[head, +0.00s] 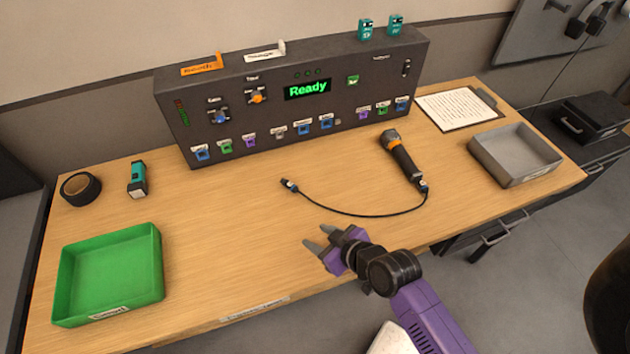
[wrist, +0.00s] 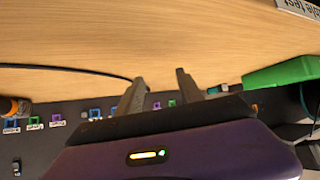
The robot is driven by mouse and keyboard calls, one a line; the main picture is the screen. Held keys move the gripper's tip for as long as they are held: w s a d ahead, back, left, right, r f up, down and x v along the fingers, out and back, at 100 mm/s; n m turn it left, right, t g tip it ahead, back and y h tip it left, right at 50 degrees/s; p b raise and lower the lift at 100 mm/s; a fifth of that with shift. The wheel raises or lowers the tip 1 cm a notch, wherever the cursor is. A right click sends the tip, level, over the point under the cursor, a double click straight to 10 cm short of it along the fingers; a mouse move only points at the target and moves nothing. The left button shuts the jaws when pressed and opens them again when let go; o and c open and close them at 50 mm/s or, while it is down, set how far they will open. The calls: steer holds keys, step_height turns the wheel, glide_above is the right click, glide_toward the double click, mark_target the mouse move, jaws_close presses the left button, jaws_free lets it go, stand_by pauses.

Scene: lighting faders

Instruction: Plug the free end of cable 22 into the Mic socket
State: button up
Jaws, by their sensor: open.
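A thin black cable (head: 345,211) lies on the wooden table in a shallow curve. Its free plug end (head: 289,185) points towards the console; its other end meets the black microphone (head: 402,157) with an orange band. The cable (wrist: 65,67) also crosses the left of the wrist view, where its free end is hidden behind a finger. The dark console (head: 290,105) has a row of coloured sockets (head: 303,129) low on its face; their labels are too small to read. My gripper (head: 318,238) is open and empty, in front of the cable and apart from its plug end.
A green tray (head: 68,275) stands at the front left, with a teal device (head: 138,180) and a black tape roll (head: 80,188) behind it. A grey tray (head: 480,148) and a clipboard (head: 455,108) are at the right. The table between plug and console is clear.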

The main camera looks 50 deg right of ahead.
steer(key=n+y+p, duration=0.1)
steer(key=y+p, duration=0.1)
glide_toward(296, 188)
steer(key=shift+w+g, duration=0.3)
steer(key=shift+w, duration=0.1)
steer(key=b+x, duration=0.5)
steer(key=x, duration=0.2)
steer(key=shift+f+b, duration=0.2)
steer(key=shift+b, duration=0.15)
steer(key=shift+w+d+f+b, duration=0.1)
steer(key=shift+w+f+b, duration=0.3)
steer(key=shift+w, duration=0.3)
steer(key=shift+c, duration=0.3)
jaws_close()
steer(key=shift+r+p, duration=2.2)
steer(key=shift+r, duration=0.4)
steer(key=shift+s+f, duration=0.15)
